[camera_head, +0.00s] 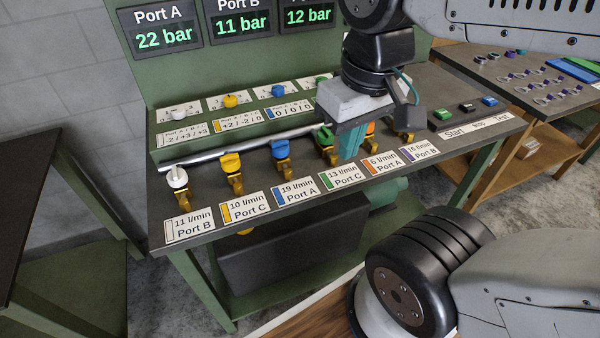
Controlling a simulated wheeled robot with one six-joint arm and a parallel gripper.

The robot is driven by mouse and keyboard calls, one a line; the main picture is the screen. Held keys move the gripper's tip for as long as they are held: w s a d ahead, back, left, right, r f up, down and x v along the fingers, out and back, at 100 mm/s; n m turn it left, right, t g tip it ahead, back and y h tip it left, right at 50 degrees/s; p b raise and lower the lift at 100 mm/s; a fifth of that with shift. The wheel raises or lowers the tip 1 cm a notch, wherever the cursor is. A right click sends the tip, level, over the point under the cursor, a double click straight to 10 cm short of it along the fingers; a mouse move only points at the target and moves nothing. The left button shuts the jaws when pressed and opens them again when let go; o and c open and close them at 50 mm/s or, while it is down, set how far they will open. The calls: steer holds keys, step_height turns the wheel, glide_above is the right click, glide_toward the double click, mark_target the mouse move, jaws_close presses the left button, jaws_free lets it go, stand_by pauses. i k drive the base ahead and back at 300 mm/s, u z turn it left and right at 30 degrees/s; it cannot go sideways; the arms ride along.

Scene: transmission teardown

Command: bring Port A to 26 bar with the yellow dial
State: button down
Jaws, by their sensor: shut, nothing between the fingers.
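The Port A display (165,35) reads 22 bar on the green back panel. The yellow dial (230,101) sits on the raised ledge, second from the left. The label below it (235,124) appears to read +2 / -2 / 0. My gripper (349,150) is shut and empty, pointing down over the right half of the valve row, well right of the yellow dial. It partly hides the green and orange valves and the ledge's right end. I cannot tell whether its fingers touch a valve.
A white dial (178,113) and a blue dial (278,91) flank the yellow one. In front stand white (177,178), yellow (231,163) and blue (280,149) valves, behind flow labels. Displays for Port B (240,23) and a third port read 11 and 12 bar. Start, Stop and Test buttons (466,107) sit right.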

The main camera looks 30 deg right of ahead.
mark_target(230, 100)
steer(key=z, duration=0.55)
steer(key=k, duration=1.25)
steer(key=i, duration=0.35)
steer(key=u, duration=0.8)
steer(key=i, duration=1.25)
steer(key=z, duration=0.55)
